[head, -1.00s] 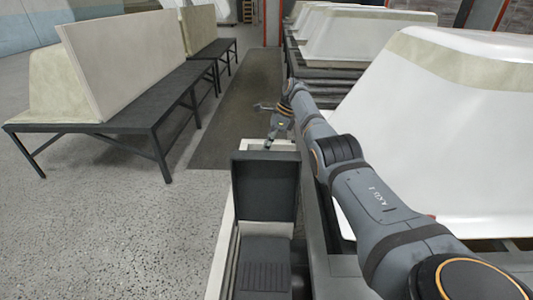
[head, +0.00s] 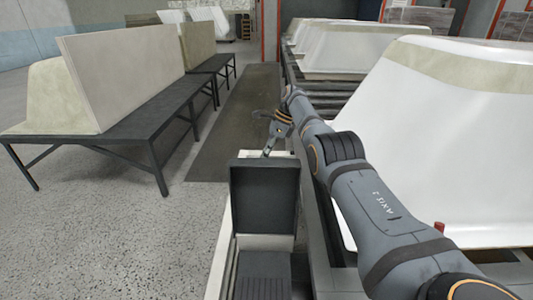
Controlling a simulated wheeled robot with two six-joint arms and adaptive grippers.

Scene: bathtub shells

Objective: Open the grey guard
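A dark grey, rectangular panel (head: 265,198) stands upright in the lower middle of the head view, above a dark ribbed part at the bottom edge. I cannot tell for certain that it is the grey guard; no other clear guard shows. My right gripper (head: 267,132) is just beyond the panel's top edge, small in the picture. Its fingers look spread apart, with nothing seen between them. A pale surface shows below it, mostly hidden by the panel. I cannot tell whether the gripper touches anything. My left gripper is out of view.
Large white bathtub shells (head: 440,140) stand at the right, beyond my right arm, with more (head: 345,45) on rollers farther back. A black table (head: 150,125) at the left bears beige shells and boards. A dark mat (head: 235,125) and grey floor lie clear between.

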